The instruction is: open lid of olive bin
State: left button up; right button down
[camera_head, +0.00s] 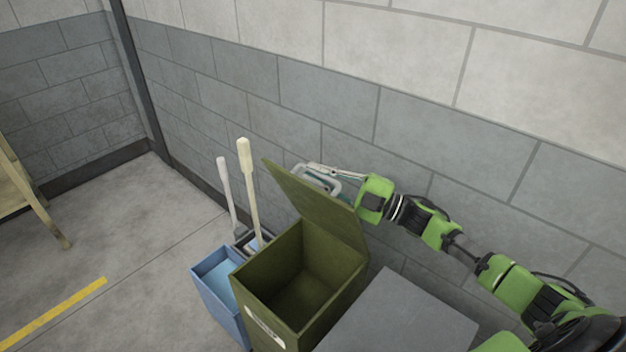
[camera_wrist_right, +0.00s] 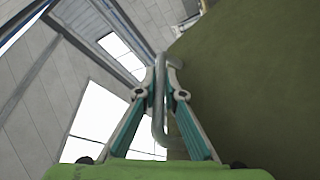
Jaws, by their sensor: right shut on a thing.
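The olive bin (camera_head: 285,318) stands on the floor against the block wall, and its empty inside shows in the head view. Its lid (camera_head: 318,200) is raised and leans back toward the wall. My right gripper (camera_head: 318,180) is behind the top of the lid, partly hidden by it. In the right wrist view, my right gripper (camera_wrist_right: 161,75) is shut on the lid's grey metal handle (camera_wrist_right: 158,115), with the olive lid (camera_wrist_right: 250,80) filling the right side. My left gripper is in neither view.
A grey flat-topped box (camera_head: 395,315) is close on the right. Bare floor lies to the left, with a yellow line (camera_head: 60,310) and a wooden frame (camera_head: 35,200).

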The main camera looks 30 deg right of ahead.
jog(key=shift+d+f, duration=0.1)
jog(key=c, duration=2.4)
grip_release()
jog(key=v, duration=1.2)
